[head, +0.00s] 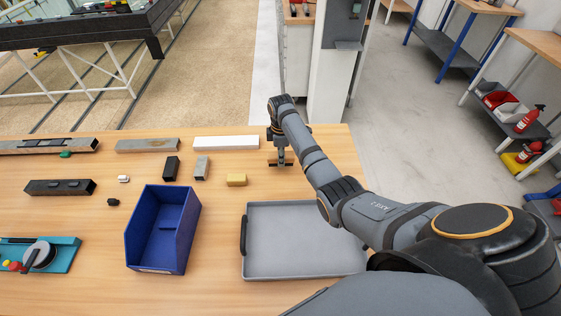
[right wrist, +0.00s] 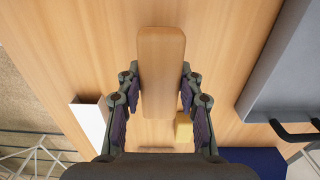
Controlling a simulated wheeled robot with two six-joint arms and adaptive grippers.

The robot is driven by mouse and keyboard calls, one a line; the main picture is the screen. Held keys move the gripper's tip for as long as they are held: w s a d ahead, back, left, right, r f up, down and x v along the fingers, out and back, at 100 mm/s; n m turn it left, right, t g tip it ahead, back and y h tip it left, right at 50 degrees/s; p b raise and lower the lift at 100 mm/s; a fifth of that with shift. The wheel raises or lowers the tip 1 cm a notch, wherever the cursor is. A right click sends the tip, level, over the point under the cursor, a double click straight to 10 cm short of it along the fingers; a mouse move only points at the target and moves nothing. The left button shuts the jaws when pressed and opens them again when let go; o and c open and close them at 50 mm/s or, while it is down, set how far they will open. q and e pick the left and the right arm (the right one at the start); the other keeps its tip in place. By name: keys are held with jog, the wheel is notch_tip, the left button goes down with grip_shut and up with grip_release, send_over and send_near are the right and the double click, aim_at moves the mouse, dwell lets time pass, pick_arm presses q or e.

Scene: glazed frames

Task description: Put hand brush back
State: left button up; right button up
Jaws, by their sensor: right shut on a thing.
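The hand brush shows as a long, rounded wooden piece (right wrist: 161,72) in the right wrist view; its bristles are hidden. My right gripper (right wrist: 161,85) is shut on it, with one finger on each side. In the head view my right gripper (head: 281,160) is over the table's far right part, pointing down, with the brush small and partly hidden at its fingers. I cannot tell whether the brush touches the table. My left gripper is in neither view.
On the wooden table (head: 215,225), a white bar (head: 226,143) and a yellow block (head: 237,180) lie left of the gripper. A grey tray (head: 300,274) and a blue bin (head: 142,238) are nearer. Bare tabletop lies between gripper and tray. A grey post (head: 336,70) stands beyond the far edge.

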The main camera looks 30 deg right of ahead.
jog(key=f, duration=0.3)
jog(key=shift+w+f, duration=0.2)
jog(key=shift+w, duration=0.05)
jog(key=shift+f, duration=0.15)
jog(key=o, duration=0.7)
jog(key=shift+f, duration=0.15)
jog(key=o, duration=0.5)
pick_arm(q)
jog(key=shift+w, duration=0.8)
pick_arm(e)
jog(key=shift+r, duration=0.25)
pick_arm(q)
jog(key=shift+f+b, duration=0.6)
jog(key=shift+b, duration=0.05)
pick_arm(e)
notch_tip(320, 180, up, 12)
jog(key=shift+f, duration=0.1)
jog(key=shift+f, duration=0.1)
